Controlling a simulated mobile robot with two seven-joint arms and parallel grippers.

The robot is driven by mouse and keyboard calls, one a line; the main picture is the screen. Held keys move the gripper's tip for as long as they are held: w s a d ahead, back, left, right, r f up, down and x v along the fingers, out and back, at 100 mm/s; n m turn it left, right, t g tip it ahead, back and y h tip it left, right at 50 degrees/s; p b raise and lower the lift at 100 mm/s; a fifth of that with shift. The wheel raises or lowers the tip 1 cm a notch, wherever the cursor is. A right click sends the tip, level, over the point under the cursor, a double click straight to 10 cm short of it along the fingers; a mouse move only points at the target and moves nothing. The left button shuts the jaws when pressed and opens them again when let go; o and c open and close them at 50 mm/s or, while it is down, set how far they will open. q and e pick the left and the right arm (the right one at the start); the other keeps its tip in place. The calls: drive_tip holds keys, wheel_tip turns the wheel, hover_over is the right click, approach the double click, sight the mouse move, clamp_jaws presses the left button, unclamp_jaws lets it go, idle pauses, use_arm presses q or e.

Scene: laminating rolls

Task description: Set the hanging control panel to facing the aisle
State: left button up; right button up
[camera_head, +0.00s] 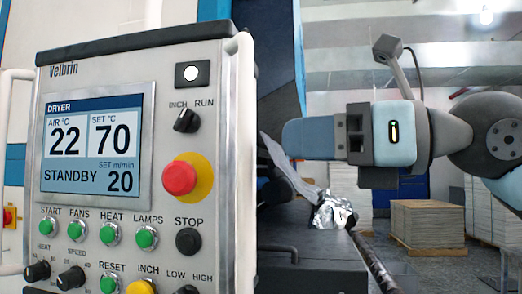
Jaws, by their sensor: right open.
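The hanging control panel (100,75) fills the left of the head view, large and close. Its face is turned almost squarely toward me, with the screen reading 22, 70 and STANDBY 20. A pale bar handle (245,150) runs down its right side, and another handle (8,170) shows at the left picture edge. My right gripper (292,138) comes in from the right, its blue fingers pointing left toward the right handle. It is open and empty, with a visible gap to the handle in the picture. My left gripper is not in view. The panel's hanger is not visible.
A dark machine bed (300,235) lies behind the panel, with crumpled silver foil (336,210) around a dark bar (375,262). A blue machine column (275,60) rises behind. Open floor shows at the lower right.

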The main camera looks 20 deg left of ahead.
drive_tip(key=d, duration=0.5)
drive_tip(key=shift+d+b, duration=0.3)
